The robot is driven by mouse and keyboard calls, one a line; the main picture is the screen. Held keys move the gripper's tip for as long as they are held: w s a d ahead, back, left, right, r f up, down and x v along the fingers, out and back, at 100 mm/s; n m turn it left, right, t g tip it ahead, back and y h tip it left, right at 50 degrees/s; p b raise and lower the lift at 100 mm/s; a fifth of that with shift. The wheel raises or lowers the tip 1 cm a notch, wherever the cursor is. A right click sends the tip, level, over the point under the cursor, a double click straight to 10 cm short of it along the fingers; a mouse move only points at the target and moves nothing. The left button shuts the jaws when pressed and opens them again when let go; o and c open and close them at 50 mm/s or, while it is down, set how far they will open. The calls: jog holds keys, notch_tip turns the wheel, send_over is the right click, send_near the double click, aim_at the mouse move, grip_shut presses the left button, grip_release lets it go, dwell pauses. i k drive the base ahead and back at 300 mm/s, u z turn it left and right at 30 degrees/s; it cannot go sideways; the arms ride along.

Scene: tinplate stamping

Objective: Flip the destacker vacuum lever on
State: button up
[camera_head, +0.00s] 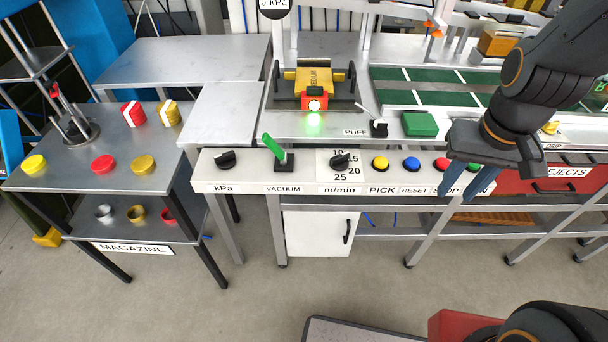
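The vacuum lever (272,147) has a green handle on a black base, above the label VACUUM (284,189) on the front panel. Its handle tilts up and to the left. The round gauge (274,4) at the top edge is partly cut off and reads 0 kPa. My gripper (462,186) hangs at the right in front of the panel, well to the right of the lever. Its two blue fingers are spaced apart, with nothing seen between them.
On the panel are a black kPa knob (225,160), a m/min knob (340,162) and coloured buttons, some near my gripper. A white-handled PUFF lever (378,127) stands behind. The magazine table (70,172) is at left.

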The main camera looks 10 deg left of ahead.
aim_at(268, 141)
jog(key=z, duration=0.3)
jog(key=k, duration=0.2)
jog(key=u, duration=1.25)
jog(key=i, duration=0.85)
jog(key=z, duration=1.75)
jog(key=k, duration=1.1)
jog(key=u, duration=1.65)
